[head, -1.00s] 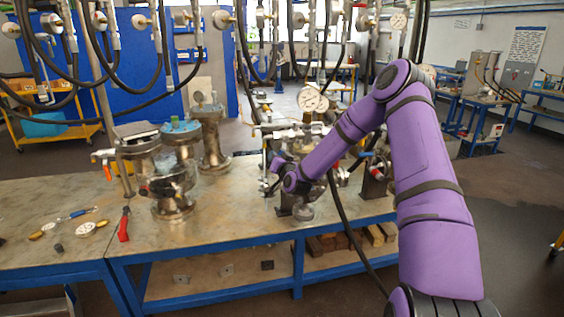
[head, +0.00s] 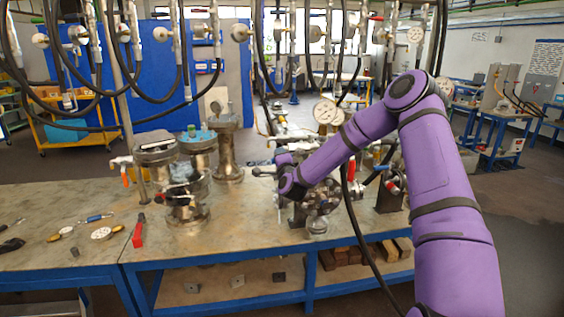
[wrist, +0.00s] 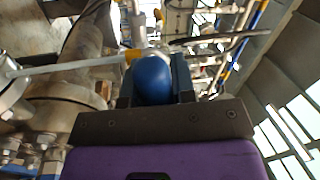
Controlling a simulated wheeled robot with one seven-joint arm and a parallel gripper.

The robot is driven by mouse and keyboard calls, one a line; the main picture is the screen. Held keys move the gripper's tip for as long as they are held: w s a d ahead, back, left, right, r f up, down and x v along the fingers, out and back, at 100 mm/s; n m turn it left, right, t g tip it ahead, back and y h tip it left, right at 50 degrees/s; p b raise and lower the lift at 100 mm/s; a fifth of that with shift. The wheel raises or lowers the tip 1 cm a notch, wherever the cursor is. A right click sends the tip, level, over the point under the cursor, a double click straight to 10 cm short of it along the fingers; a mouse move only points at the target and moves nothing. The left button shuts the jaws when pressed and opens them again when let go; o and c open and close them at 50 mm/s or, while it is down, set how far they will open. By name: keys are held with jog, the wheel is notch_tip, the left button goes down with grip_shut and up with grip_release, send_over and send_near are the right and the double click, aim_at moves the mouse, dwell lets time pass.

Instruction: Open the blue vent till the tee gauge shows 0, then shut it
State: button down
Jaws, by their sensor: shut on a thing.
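In the wrist view, my gripper (wrist: 152,98) is closed around a rounded blue knob, the blue vent (wrist: 153,78), with one dark finger on each side of it. In the head view my gripper (head: 284,172) is at the fittings on the right part of the bench, and the blue vent is hidden by it. A white-dial gauge (head: 325,110) stands just above and behind my forearm, likely the tee gauge. Its needle is too small to read.
Flanged vessels (head: 186,208) stand left of my gripper on the metal-topped bench (head: 90,222). A red-handled tool (head: 138,231) and small loose parts lie at its left. Black hoses hang overhead, and one passes close by my arm.

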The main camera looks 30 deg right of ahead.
jog(key=shift+r+m+h, duration=0.4)
jog(key=shift+r+m, duration=0.4)
jog(key=shift+m, duration=0.6)
jog(key=c, duration=0.9)
grip_release()
jog(key=shift+c, duration=0.2)
jog(key=shift+s, duration=0.1)
jog(key=v, duration=1)
jog(key=shift+s, duration=0.3)
jog(key=shift+a, duration=0.1)
